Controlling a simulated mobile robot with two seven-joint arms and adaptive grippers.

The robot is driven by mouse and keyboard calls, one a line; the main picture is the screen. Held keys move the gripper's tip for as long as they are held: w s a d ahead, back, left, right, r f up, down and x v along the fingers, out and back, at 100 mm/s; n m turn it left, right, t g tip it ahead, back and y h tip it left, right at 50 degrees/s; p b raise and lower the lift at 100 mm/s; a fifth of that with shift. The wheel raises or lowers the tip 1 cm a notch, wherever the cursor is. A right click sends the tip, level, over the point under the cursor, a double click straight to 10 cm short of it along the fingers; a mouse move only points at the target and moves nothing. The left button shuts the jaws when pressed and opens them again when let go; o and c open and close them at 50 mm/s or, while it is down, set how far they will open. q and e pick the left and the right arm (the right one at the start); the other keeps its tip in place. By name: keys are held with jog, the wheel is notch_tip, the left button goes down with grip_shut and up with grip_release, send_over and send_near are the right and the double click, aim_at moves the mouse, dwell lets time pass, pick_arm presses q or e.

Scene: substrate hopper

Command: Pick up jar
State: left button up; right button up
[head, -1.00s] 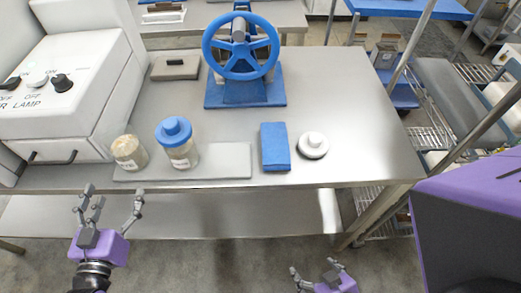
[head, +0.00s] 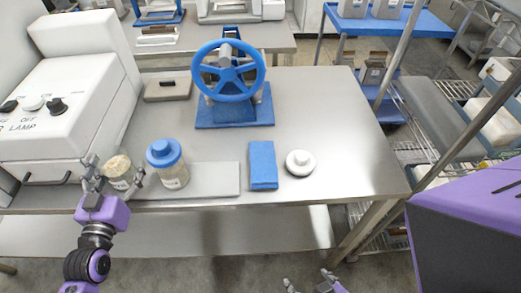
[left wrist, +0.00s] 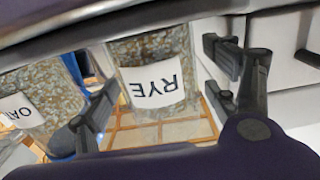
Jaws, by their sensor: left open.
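An open-topped jar of grain (head: 119,170) stands near the front left of the steel bench. Its label reads RYE in the left wrist view (left wrist: 155,82). My left gripper (head: 113,174) is open at the bench's front edge, its fingers on either side of this jar; I cannot tell whether they touch it. A second jar (head: 172,176), with a blue lid, stands just right; its partly hidden label shows in the left wrist view (left wrist: 30,112). My right gripper (head: 310,284) shows only partly at the bottom edge.
A grey mat (head: 215,180) lies by the jars, with a blue folded cloth (head: 263,165) and a white round lid (head: 300,163) to its right. A blue handwheel device (head: 232,112) stands behind. A white machine (head: 65,100) bounds the left. The bench's right part is clear.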

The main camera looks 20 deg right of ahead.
pick_arm(q)
jog(key=c, duration=1.5)
jog(key=shift+r, duration=0.15)
jog(key=shift+r, duration=0.2)
jog(key=s+r, duration=0.1)
jog(key=r, duration=0.1)
jog(key=s+r, duration=0.1)
jog(key=r, duration=0.2)
jog(key=s+r+p, duration=0.1)
jog(key=s+r, duration=0.1)
jog(key=shift+d+r, duration=0.2)
jog(key=s+d+r, duration=0.1)
jog(key=s+r, duration=0.4)
jog(key=s, duration=0.5)
